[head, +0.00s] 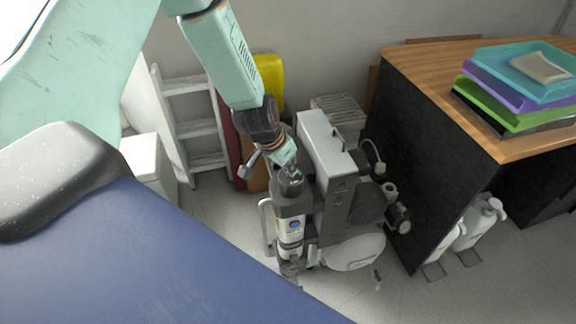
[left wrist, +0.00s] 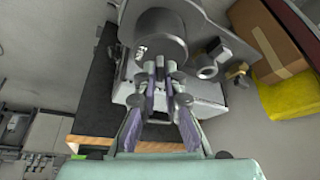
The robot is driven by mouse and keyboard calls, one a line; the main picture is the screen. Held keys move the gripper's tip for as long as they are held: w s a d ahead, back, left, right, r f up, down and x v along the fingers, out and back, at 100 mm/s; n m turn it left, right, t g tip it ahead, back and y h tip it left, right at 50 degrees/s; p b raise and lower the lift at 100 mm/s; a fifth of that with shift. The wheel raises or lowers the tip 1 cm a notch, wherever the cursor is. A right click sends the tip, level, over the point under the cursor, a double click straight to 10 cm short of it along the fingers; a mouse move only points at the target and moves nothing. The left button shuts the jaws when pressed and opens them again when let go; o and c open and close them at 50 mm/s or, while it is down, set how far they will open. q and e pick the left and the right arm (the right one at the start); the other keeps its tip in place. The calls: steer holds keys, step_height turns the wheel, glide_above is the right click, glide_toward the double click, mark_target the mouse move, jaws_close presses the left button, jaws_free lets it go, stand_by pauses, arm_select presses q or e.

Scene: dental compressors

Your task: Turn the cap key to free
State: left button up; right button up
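A grey dental compressor unit (head: 336,212) stands on the floor in the head view. At its front left is an upright cylinder with a dark grey cap (head: 289,184) and a labelled body (head: 291,224). My left gripper (head: 292,172) reaches down to the top of this cap. In the left wrist view, the left gripper's fingers (left wrist: 160,72) are close together against the dark round cap (left wrist: 160,38). A narrow grey piece shows between the fingertips, but I cannot tell whether it is the cap key or whether they grip it. My right gripper is out of view.
A black-sided desk (head: 420,150) with stacked coloured trays (head: 518,75) stands to the right. A blue padded chair (head: 150,255) fills the lower left. A white step ladder (head: 195,125) and a yellow item (head: 269,80) are behind. White bottles (head: 482,222) stand under the desk.

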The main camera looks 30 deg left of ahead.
arm_select(q)
steer(key=o, duration=0.4)
steer(key=shift+r, duration=0.15)
steer(key=shift+v, duration=5.95)
